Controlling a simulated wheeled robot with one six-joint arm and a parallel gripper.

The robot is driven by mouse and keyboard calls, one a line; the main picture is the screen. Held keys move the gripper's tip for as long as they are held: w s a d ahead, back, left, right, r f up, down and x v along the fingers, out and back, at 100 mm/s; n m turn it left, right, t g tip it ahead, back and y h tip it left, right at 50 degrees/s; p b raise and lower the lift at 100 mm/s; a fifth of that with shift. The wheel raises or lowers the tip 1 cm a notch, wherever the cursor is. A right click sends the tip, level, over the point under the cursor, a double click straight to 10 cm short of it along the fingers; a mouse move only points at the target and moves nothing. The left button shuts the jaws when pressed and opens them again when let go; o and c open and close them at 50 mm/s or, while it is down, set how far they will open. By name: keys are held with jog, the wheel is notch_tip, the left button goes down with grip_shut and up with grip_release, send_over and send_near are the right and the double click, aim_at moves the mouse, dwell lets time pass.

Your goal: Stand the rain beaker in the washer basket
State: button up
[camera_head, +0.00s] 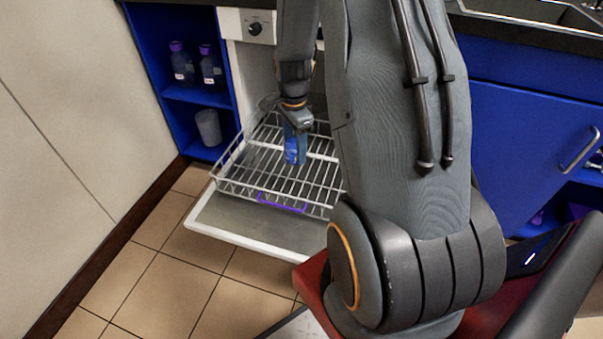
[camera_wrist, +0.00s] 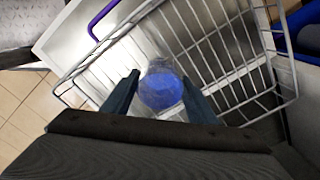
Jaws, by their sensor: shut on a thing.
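The rain beaker (camera_head: 294,148) is a clear vessel with blue in it. My gripper (camera_head: 297,124) is shut on it from above, over the washer basket (camera_head: 231,184). The basket is a white wire rack with a purple handle, pulled out on the open washer door. In the wrist view the beaker (camera_wrist: 161,88) sits between the two fingers of my gripper (camera_wrist: 160,95), with the basket's wires (camera_wrist: 222,58) around and behind it. The beaker looks upright. I cannot tell whether its base touches the wires.
The open washer door (camera_head: 255,239) juts out low over the tiled floor. A blue shelf (camera_head: 190,97) at left holds two purple-capped bottles (camera_head: 196,66) and a grey container (camera_head: 208,127). The basket looks otherwise empty. Blue cabinets (camera_head: 520,125) stand at right.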

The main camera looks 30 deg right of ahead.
notch_tip(320, 180, down, 10)
jog(key=b, duration=0.3)
jog(key=shift+d+f, duration=0.1)
jog(key=shift+f, duration=0.15)
jog(key=o, duration=1.1)
notch_tip(320, 180, up, 12)
jog(key=p, duration=0.3)
jog(key=shift+r, duration=0.1)
